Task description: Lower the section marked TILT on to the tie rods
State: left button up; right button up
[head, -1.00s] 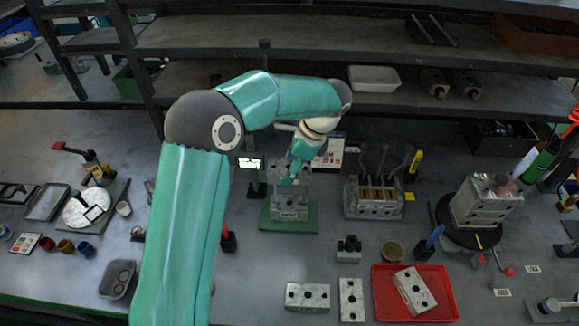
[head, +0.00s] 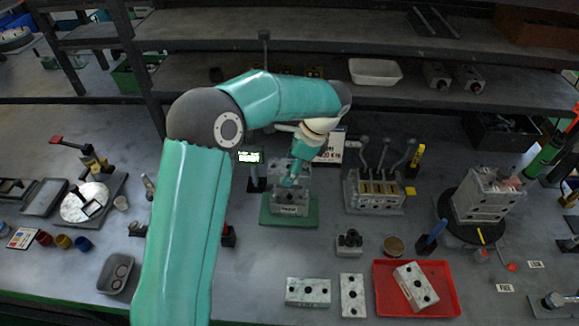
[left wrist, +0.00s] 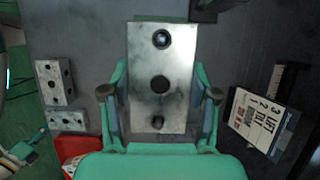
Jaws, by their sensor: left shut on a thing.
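My left gripper (head: 291,178) is shut on a grey metal valve section, which also shows in the left wrist view (left wrist: 160,85) with a finger on each side and several round holes down its face. No TILT mark can be read on it. In the head view it is low over the lower block (head: 289,206), which stands on a green base plate (head: 306,221). Whether the two touch, and where the tie rods are, cannot be told; the gripper and the held section hide that place. My right gripper is not in view.
Loose blocks lie at the front, one (head: 307,292) beside another (head: 352,295), and a third (head: 415,287) in a red tray (head: 450,285). A lever valve bank (head: 374,192) stands to the right of the base plate. A lettered card (head: 331,147) stands behind, under the shelf.

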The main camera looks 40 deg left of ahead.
pick_arm(q)
jog(key=shift+f+b, duration=1.2)
jog(key=shift+f, duration=0.85)
jog(key=o, duration=1.6)
jog(key=shift+r, duration=0.1)
jog(key=shift+o, duration=0.2)
jog(key=v, duration=1.1)
jog(key=shift+w+d+r, duration=0.1)
jog(key=shift+w+r, duration=0.05)
jog(key=shift+r, duration=0.25)
